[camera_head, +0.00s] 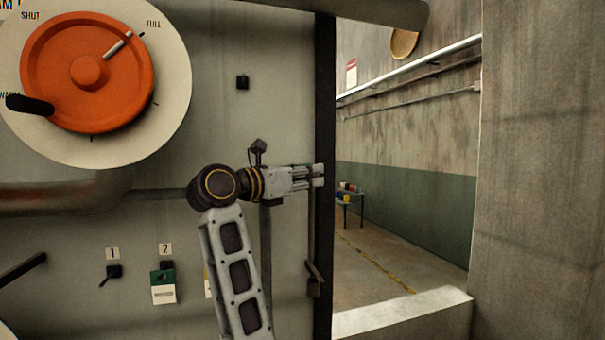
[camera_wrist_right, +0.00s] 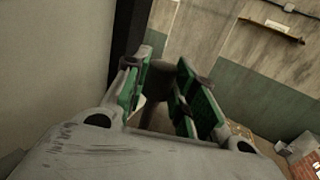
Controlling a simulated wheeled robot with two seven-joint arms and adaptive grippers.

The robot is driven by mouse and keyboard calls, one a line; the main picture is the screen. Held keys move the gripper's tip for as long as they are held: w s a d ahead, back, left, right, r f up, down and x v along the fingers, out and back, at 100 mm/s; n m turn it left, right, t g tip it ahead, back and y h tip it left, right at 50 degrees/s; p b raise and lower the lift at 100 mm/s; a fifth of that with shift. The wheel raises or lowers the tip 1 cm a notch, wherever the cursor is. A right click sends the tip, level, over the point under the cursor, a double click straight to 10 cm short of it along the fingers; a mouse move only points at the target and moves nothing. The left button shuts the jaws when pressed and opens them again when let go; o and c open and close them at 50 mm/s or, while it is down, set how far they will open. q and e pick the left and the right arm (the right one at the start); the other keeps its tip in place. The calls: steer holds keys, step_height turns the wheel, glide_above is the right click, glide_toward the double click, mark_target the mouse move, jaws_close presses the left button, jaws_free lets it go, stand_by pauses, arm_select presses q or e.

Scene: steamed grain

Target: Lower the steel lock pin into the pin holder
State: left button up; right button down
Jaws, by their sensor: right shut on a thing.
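My right gripper (camera_head: 318,175) points right at the dark right edge of the grey panel, beyond the dial. In the right wrist view its green-padded fingers (camera_wrist_right: 165,85) stand on either side of a dark, rounded piece (camera_wrist_right: 162,78). I take this to be the steel lock pin held between them, but its lower part is hidden and the head view does not show it clearly. A small dark bracket with a slanted lever (camera_head: 315,280) sits low on the panel edge, below the gripper. I cannot tell whether it is the pin holder. My left gripper is out of view.
The grey panel (camera_head: 215,120) carries an orange dial (camera_head: 60,75), a pipe (camera_head: 60,198) and small hooks marked 1 and 2, with a green tag (camera_head: 163,287) under 2. Right of the panel edge is an open passage. A concrete wall (camera_head: 540,150) stands at the far right.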

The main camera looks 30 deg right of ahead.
mark_target(313, 191)
steer(key=shift+s+a+f, duration=0.2)
steer(key=shift+s, duration=0.1)
steer(key=shift+d+f+g, duration=0.25)
steer(key=shift+d+g, duration=0.05)
steer(key=shift+d, duration=0.1)
steer(key=shift+a, duration=0.25)
steer(key=shift+d+f+b, duration=0.15)
steer(key=shift+f+b, duration=0.15)
steer(key=shift+f, duration=0.15)
steer(key=shift+f+b, duration=0.6)
steer(key=shift+f, duration=0.35)
steer(key=shift+s+r, duration=0.1)
steer(key=shift+r, duration=0.1)
